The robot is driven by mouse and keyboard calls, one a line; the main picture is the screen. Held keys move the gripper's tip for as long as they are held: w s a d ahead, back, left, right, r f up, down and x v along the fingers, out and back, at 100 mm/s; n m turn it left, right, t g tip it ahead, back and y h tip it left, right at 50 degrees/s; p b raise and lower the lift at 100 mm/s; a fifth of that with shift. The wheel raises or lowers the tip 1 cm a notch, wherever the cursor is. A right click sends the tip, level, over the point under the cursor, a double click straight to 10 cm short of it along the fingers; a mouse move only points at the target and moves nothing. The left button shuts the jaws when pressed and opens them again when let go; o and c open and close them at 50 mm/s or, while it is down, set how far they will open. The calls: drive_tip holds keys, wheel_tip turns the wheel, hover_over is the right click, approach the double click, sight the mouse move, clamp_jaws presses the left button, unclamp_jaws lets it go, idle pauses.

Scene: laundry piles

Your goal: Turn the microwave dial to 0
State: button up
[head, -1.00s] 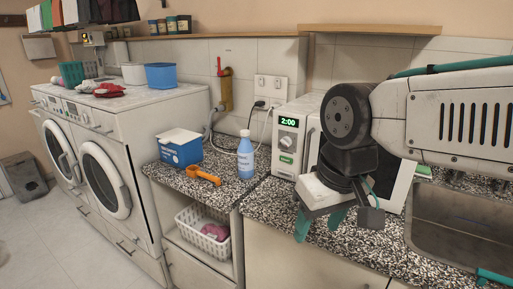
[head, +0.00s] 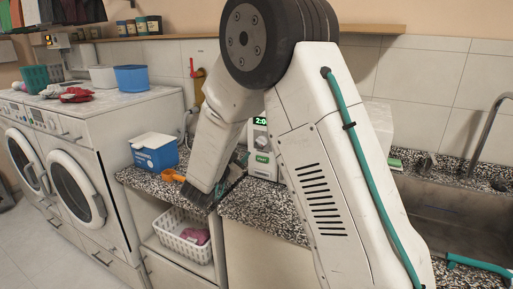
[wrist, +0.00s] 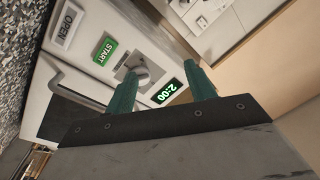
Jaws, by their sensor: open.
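The white microwave (head: 263,168) stands on the speckled counter, mostly hidden behind my arm in the head view. In the wrist view its control panel appears tilted. The grey dial (wrist: 138,65) sits between the green START button (wrist: 105,50) and the display (wrist: 166,92), which reads 2:00. My gripper (wrist: 163,69) is open and empty, with two teal fingers facing the panel. The left fingertip overlaps the dial's lower edge in the picture; I cannot tell whether they touch. The right finger lies beyond the display side.
A blue-and-white box (head: 153,152) and an orange scoop (head: 174,176) lie on the counter left of my arm. A white basket (head: 184,236) sits on the shelf below. The sink (head: 455,215) is at right. A wall socket (wrist: 203,20) shows in the wrist view.

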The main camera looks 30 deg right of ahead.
sight(260, 143)
drive_tip(key=s+f+m+g+h, duration=0.2)
drive_tip(key=s+m+g+h, duration=0.1)
drive_tip(key=s+h, duration=0.15)
drive_tip(key=shift+h, duration=0.35)
drive_tip(key=x, duration=0.8)
drive_tip(key=shift+w+f, duration=0.2)
drive_tip(key=shift+w, duration=0.05)
drive_tip(key=c, duration=1)
